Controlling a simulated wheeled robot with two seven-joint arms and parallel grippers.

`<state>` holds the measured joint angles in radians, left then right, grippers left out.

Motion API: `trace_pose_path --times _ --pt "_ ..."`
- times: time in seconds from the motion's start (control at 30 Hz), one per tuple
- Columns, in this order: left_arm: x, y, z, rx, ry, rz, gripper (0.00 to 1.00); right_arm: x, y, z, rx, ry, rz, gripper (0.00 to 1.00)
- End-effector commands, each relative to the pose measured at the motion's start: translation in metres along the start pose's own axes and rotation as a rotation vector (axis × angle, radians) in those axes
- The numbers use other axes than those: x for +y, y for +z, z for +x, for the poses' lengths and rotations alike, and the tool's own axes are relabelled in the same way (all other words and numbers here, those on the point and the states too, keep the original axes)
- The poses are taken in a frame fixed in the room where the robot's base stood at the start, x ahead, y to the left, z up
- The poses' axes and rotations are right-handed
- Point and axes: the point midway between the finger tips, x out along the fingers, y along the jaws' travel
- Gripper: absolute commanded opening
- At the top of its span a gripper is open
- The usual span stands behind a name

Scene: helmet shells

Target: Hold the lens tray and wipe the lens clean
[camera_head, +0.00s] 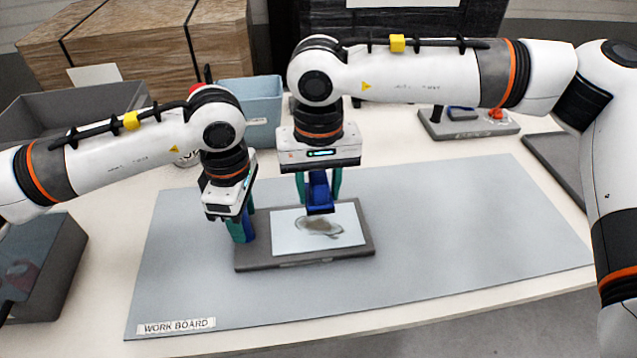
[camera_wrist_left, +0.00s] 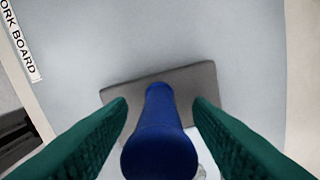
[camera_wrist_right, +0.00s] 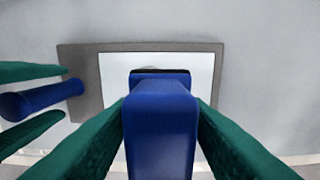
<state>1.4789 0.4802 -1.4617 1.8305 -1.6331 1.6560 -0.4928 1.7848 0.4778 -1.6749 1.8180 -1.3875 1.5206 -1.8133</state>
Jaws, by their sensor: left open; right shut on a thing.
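The grey lens tray (camera_head: 310,259) lies on the work board with a pale lens plate (camera_head: 345,234) on it. A brownish smudge (camera_head: 318,227) marks the lens. A blue post-like handle (camera_wrist_left: 158,135) stands at the tray's left end. My left gripper (camera_head: 240,230) is open, with its green fingers on either side of this handle, apart from it in the left wrist view. My right gripper (camera_head: 318,188) is shut on a blue wiper (camera_wrist_right: 160,115) above the lens, near the smudge's far edge. I cannot tell whether the wiper touches the lens.
The grey work board (camera_head: 470,220) is clear to the right of the tray. A blue-grey bin (camera_head: 255,105) stands behind my grippers. A grey box (camera_head: 50,260) is at the left, and a small grey stand (camera_head: 468,128) at the back right.

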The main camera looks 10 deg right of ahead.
Motion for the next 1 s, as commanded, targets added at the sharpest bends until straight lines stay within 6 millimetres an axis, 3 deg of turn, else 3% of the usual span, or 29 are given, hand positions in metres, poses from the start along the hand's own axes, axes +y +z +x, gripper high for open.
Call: trace_pose_path --times 0.07,0.33,1.0 --pt "0.000 0.000 0.000 0.000 0.000 0.000 0.43 0.000 0.000 0.000 0.000 0.000 0.000 0.22" --pt "0.000 0.000 0.000 0.000 0.000 0.000 0.00 0.000 0.000 0.000 0.000 0.000 0.000 0.22" --pt "0.000 0.000 -0.001 0.001 0.000 0.000 0.00 0.000 0.000 0.013 0.000 0.000 0.000 0.22"
